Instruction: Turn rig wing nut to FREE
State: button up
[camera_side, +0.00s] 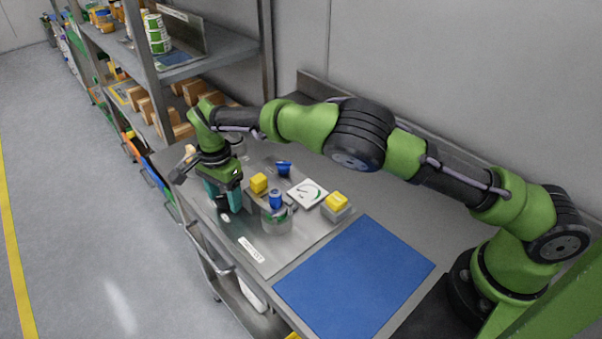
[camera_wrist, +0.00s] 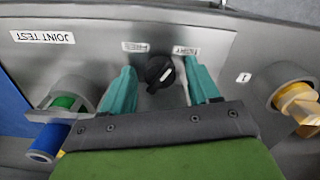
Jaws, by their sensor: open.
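The wing nut (camera_wrist: 160,72) shows in the wrist view as a round black knob with a small white mark. Two white labels sit by it on the metal plate, upside down: FREE (camera_wrist: 148,47) to the left and TIGHT (camera_wrist: 186,51) to the right. My gripper (camera_wrist: 161,84) is open, with one teal finger on each side of the knob and a visible gap on both sides. In the side view my gripper (camera_side: 223,199) points down over the left end of the rig plate (camera_side: 300,238). There the fingers largely hide the wing nut.
A blue-topped cylinder (camera_side: 276,200), yellow blocks (camera_side: 259,183) and a white dial (camera_side: 308,193) stand close to the right of my gripper. A blue mat (camera_side: 355,278) lies clear on the bench. Shelves (camera_side: 215,52) rise behind. A yellow part (camera_wrist: 297,103) is at the right in the wrist view.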

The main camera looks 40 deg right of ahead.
notch_tip(320, 180, up, 17)
dwell(0.5)
jog(key=m, duration=0.6)
send_near(224, 198)
notch_tip(224, 198, down, 9)
jog(key=shift+r, duration=0.1)
dwell(0.4)
